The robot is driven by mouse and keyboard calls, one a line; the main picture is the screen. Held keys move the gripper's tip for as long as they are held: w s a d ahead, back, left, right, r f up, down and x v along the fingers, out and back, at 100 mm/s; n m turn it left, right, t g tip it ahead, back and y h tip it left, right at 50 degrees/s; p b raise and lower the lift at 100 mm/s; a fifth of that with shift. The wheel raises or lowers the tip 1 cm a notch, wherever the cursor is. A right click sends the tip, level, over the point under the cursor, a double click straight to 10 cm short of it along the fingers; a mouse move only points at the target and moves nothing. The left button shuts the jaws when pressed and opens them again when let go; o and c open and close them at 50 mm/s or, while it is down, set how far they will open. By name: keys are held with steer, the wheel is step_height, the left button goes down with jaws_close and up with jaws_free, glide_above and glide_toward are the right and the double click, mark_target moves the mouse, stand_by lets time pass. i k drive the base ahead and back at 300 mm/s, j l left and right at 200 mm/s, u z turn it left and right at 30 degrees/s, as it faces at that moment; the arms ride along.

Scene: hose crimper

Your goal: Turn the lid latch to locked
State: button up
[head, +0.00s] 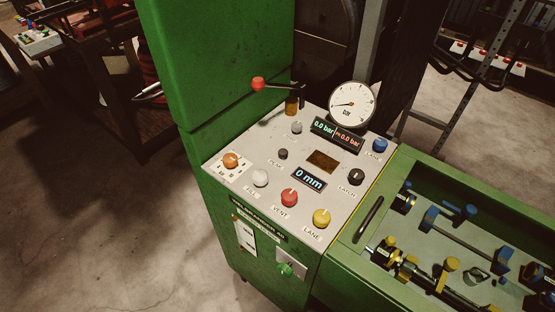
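The lid latch looks to be the round black knob (356,177) on the right side of the grey control panel (238,199), above a label that seems to read LATCH. Its exact pointer direction is too small to tell. The bay (406,158) to the right of the panel has a green rim and a black bar handle (368,219) near its left edge. Fittings show inside it; whether a clear lid covers them I cannot tell. My gripper is not in view.
Near the latch are a blue knob (380,146), a yellow knob (321,218), a red knob (289,197) and a round gauge (351,104). A red-tipped lever (258,84) sticks out behind the panel. Bare floor (90,220) lies to the left.

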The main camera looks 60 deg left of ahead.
mark_target(356, 176)
steer(key=j+u, duration=0.15)
steer(key=u, duration=1.4)
steer(key=i+u, duration=0.15)
steer(key=u, duration=0.25)
steer(key=i+l+u, duration=0.1)
steer(key=u, duration=0.35)
